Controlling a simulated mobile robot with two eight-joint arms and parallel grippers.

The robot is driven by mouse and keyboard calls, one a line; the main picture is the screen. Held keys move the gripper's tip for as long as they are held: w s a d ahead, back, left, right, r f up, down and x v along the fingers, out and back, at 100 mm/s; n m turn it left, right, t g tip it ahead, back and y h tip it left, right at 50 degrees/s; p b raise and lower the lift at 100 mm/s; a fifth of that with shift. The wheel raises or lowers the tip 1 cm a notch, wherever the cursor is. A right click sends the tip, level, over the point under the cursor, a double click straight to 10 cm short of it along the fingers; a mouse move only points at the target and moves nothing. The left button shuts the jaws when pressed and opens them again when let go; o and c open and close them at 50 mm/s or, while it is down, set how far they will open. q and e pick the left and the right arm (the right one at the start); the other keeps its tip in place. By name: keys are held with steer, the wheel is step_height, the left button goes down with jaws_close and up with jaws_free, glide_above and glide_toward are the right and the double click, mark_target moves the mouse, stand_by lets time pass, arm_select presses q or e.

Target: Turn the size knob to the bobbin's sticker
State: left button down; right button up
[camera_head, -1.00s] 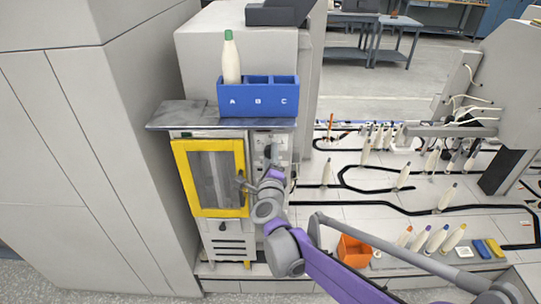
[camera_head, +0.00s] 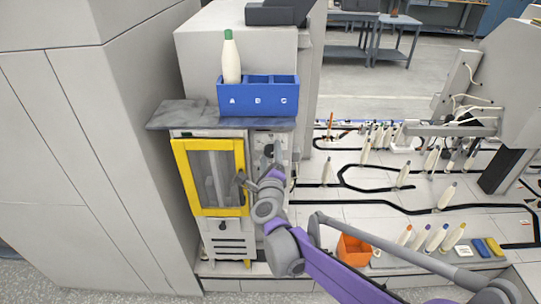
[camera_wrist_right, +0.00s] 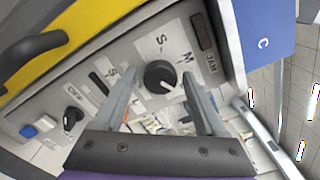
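The size knob (camera_wrist_right: 160,76) is a round black dial on the grey control panel (camera_wrist_right: 125,60), with printed letters including S and M around it. My right gripper (camera_wrist_right: 160,75) is open, with one finger on each side of the knob and a gap visible on both sides. In the head view my right wrist (camera_head: 276,174) is in front of the panel and hides part of it. A white bobbin (camera_head: 231,60) with a green top stands upright in compartment A of the blue tray (camera_head: 258,101). No sticker is readable on it. My left gripper is not in view.
A yellow-framed door (camera_head: 180,178) with a dark handle is left of the panel. A smaller knob (camera_wrist_right: 72,118) and blue button (camera_wrist_right: 28,131) sit on the panel. An orange bin (camera_head: 353,250) and several bobbins stand to the right.

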steer(key=shift+o, duration=0.3)
steer(key=s, duration=1.1)
steer(key=shift+b, duration=0.35)
steer(key=shift+w+r, duration=0.1)
steer(key=s+d+f+n+g+p, duration=0.1)
steer(key=s+d+f+n+g, duration=0.2)
steer(key=s+d+n, duration=0.3)
steer(key=s+d+f+n+g+p, duration=0.2)
steer(key=s+d+f+n+g, duration=0.2)
steer(key=s+n, duration=0.6)
steer(key=s+d+f+n+g+p, duration=0.2)
steer(key=s+d+f+n+g, duration=0.2)
steer(key=s+d+n, duration=0.3)
steer(key=s+n+g, duration=0.1)
steer(key=s, duration=0.2)
steer(key=shift+s+d+n+g, duration=0.3)
steer(key=shift+s+d, duration=0.1)
